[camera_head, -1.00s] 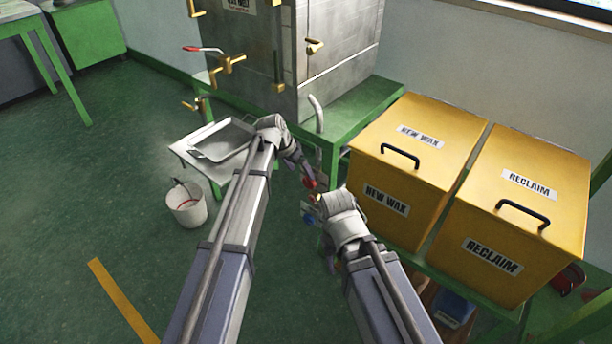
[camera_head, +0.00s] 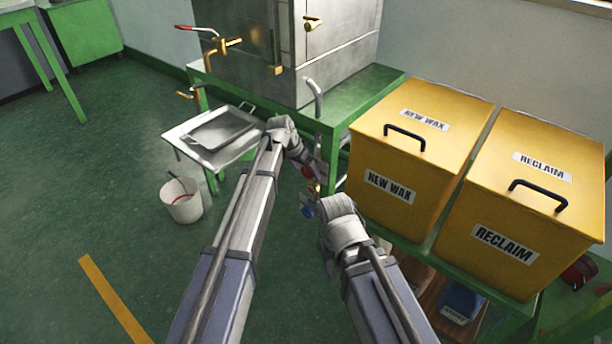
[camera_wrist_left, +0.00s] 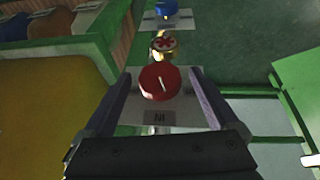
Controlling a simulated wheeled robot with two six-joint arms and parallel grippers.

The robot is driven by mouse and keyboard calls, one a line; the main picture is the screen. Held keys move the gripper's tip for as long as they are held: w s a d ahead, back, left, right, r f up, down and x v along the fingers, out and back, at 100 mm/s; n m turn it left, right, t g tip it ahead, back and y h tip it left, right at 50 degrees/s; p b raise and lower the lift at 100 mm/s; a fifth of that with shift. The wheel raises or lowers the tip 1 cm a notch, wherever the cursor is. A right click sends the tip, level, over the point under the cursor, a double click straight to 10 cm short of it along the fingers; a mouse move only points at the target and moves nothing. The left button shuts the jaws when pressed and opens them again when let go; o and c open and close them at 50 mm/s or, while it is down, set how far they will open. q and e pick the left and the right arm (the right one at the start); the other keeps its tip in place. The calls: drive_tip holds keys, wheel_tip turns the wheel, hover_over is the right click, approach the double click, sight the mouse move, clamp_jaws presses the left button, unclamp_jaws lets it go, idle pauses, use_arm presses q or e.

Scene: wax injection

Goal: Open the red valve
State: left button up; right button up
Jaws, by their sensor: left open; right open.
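A round red valve knob (camera_wrist_left: 160,82) with a pale slot mark sits on a grey plate, above a label that appears upside down. The knob also shows small in the head view (camera_head: 308,171). My left gripper (camera_wrist_left: 160,73) is open, its two fingers on either side of the red knob in the wrist view; I cannot tell whether they touch it. In the head view the left gripper (camera_head: 311,166) is partly hidden by its wrist. My right gripper (camera_head: 328,262) hangs low below its wrist, mostly hidden, apart from the knob.
A brass valve with a red cross handle (camera_wrist_left: 163,42) and a blue knob (camera_wrist_left: 166,8) line up beyond the red knob. Yellow bins marked new wax (camera_head: 380,150) and reclaim (camera_head: 490,235) stand right. A tray (camera_head: 217,135) and bucket (camera_head: 182,200) are left.

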use_arm(q)
drive_tip(key=shift+c, duration=0.3)
drive_tip(key=c, duration=1.3)
drive_tip(key=shift+d, duration=0.1)
drive_tip(key=shift+s+t+y, duration=0.2)
drive_tip(key=shift+t+y, duration=0.3)
drive_tip(key=shift+d+f+m+t+y, duration=0.15)
drive_tip(key=shift+m+t+y, duration=0.2)
drive_tip(key=shift+y, duration=0.25)
drive_tip(key=shift+s+d+m+t+y+b, duration=0.1)
drive_tip(key=shift+m+t+y+b, duration=0.15)
drive_tip(key=shift+t+y+b, duration=0.7)
drive_tip(key=shift+y+b, duration=0.3)
drive_tip(key=shift+y, duration=0.15)
drive_tip(key=shift+t, duration=0.3)
